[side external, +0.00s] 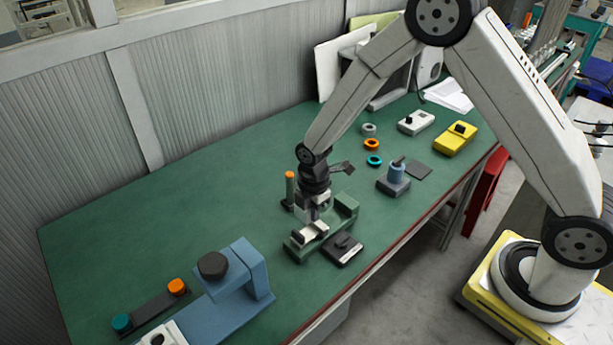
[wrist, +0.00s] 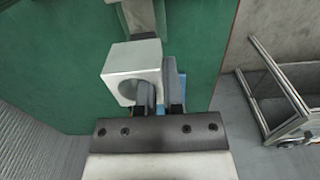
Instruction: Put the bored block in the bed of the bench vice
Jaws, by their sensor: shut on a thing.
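The bored block (wrist: 120,88) is a pale grey cube with a round hole facing the wrist camera. My gripper (wrist: 160,84) is shut on its right wall, with one finger at the hole and the other along the outer right side. In the side external view my gripper (side external: 316,214) points down over the green bench vice (side external: 347,208). A pale piece shows under the fingers there, between the ends of the vice. I cannot tell whether the block touches the bed, which is largely hidden by the gripper.
A dark flat fixture (side external: 343,250) lies in front of the vice, and an orange-topped post (side external: 290,187) stands behind it. A blue machine (side external: 232,285) is at the front left. Rings and a blue-grey cylinder on a base (side external: 395,178) stand to the right.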

